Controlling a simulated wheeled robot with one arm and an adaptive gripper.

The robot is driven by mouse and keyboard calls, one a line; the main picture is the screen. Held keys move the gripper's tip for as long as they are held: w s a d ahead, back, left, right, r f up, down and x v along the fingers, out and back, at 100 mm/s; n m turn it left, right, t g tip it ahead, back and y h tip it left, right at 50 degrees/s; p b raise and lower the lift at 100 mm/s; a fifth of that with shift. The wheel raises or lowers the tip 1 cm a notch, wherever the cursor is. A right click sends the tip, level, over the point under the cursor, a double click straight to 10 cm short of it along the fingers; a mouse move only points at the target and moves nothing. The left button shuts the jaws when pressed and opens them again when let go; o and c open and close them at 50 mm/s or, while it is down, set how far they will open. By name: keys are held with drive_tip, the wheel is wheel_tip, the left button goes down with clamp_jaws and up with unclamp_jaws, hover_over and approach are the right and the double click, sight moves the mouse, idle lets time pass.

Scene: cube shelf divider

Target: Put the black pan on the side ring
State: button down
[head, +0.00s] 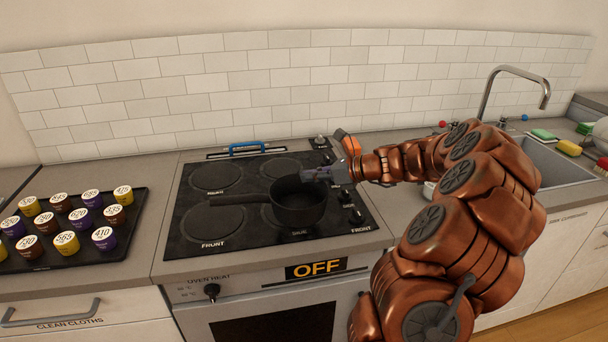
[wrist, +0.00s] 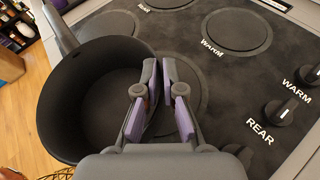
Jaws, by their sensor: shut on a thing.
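The black pan (head: 298,208) is over the side ring, the front right ring of the hob, with its handle (head: 240,199) pointing left. The word SIDE shows just in front of it. In the wrist view the pan (wrist: 75,105) is upright and empty, and part of the side ring (wrist: 196,95) shows beyond its rim. My gripper (head: 318,174) reaches in from the right; in the wrist view its fingers (wrist: 165,70) are shut on the pan's right rim. I cannot tell whether the pan's base touches the hob.
A tray of labelled pots (head: 60,262) stands left. A blue-handled item (head: 247,147) lies behind. A sink (head: 550,165) is at right.

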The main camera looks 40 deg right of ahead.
drive_tip(key=w+f, duration=0.1)
drive_tip(key=w, duration=0.1)
drive_tip(key=w+d+f+p, duration=0.1)
drive_tip(key=w, duration=0.1)
drive_tip(key=w+d+f, duration=0.1)
drive_tip(key=f, duration=0.1)
drive_tip(key=shift+w+p, duration=0.4)
drive_tip(key=c, duration=1.3)
unclamp_jaws()
